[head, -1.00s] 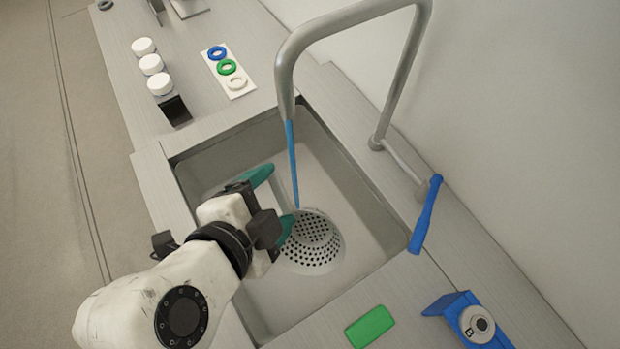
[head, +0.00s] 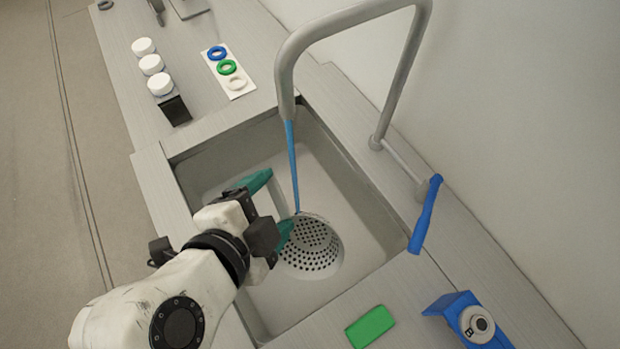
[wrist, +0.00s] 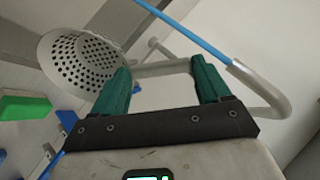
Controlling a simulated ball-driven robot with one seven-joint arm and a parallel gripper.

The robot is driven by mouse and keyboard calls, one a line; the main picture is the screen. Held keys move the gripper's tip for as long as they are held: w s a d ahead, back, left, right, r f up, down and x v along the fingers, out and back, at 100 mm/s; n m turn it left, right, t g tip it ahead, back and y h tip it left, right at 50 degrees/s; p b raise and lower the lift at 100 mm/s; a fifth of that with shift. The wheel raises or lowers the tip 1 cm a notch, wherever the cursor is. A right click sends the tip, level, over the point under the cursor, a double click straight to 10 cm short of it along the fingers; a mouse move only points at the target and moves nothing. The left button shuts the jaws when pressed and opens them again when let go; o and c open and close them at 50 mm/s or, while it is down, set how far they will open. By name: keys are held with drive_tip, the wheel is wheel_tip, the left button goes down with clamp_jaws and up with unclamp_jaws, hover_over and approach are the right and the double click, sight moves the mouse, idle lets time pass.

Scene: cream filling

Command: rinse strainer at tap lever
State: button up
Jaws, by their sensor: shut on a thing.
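The grey perforated strainer (head: 318,262) is in the sink, holes facing up in the head view. It also shows at upper left in the wrist view (wrist: 82,62). My gripper (head: 272,206) is shut on a pale grey part of the strainer, apparently its handle, between teal fingers that stand apart (wrist: 162,80). The tap (head: 290,75) arches over the sink. A thin blue stream (head: 293,165) runs from its spout to about the strainer's upper edge; exact contact is unclear. The blue tap lever (head: 425,215) is on the right of the sink, apart from my gripper.
The sink (head: 340,150) has walls around the strainer. A green block (head: 371,327) and a blue holder with a round dial (head: 470,318) lie on the near counter. White-capped jars (head: 151,64) and a plate of coloured rings (head: 228,70) stand at the far left.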

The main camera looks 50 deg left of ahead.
idle(0.4)
drive_tip(key=p+v, duration=0.3)
drive_tip(key=v, duration=0.3)
drive_tip(key=shift+d+r+p, duration=0.25)
drive_tip(key=shift+d+p, duration=0.05)
idle(0.9)
